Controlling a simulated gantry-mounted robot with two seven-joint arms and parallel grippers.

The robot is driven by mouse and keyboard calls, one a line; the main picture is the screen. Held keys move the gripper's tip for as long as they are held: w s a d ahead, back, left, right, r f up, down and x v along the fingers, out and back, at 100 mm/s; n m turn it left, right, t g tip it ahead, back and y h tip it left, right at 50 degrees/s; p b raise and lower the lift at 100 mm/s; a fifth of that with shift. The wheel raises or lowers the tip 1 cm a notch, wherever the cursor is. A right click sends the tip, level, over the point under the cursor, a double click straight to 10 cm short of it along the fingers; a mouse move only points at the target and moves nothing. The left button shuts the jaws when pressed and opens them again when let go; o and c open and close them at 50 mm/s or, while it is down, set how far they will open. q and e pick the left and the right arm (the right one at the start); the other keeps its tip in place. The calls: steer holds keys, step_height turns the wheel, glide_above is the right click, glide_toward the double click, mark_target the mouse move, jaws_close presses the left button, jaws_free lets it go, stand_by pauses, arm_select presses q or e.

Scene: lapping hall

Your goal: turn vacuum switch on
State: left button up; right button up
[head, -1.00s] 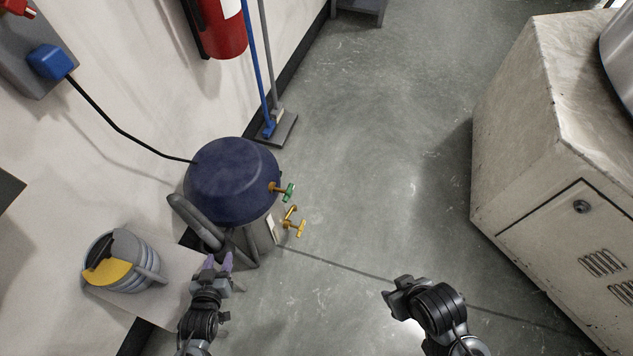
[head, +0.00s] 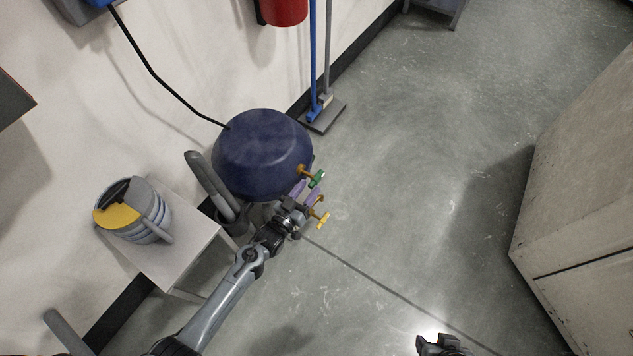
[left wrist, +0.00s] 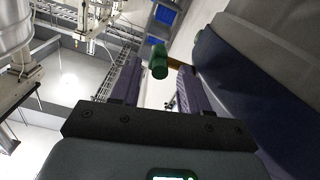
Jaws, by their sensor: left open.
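A round tank with a dark blue lid (head: 262,152) stands by the wall. On its right side are a brass tap with a green handle (head: 317,178) and, below it, one with a yellow handle (head: 323,221). I cannot tell which part is the vacuum switch. My left gripper (head: 307,192) is open at the tank's side, its purple fingers between the two handles. In the left wrist view the green handle (left wrist: 158,62) shows between the open fingertips; whether they touch it is unclear. My right gripper (head: 440,345) is at the bottom edge, its jaws unclear.
A grey hose (head: 208,186) rises at the tank's left. A small white table (head: 180,255) holds a grey and yellow container (head: 133,210). A blue-handled broom (head: 313,70) leans behind. A cabinet (head: 585,200) stands right; the floor between is clear.

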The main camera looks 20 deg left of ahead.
mark_target(315, 178)
arm_select(q)
steer(key=b+x, duration=0.1)
steer(key=x, duration=0.2)
steer(key=shift+w+d+f, duration=0.1)
steer(key=shift+w, duration=0.25)
steer(key=shift+w+d+b, duration=0.1)
steer(key=shift+w+b, duration=0.3)
steer(key=shift+w, duration=0.15)
jaws_close()
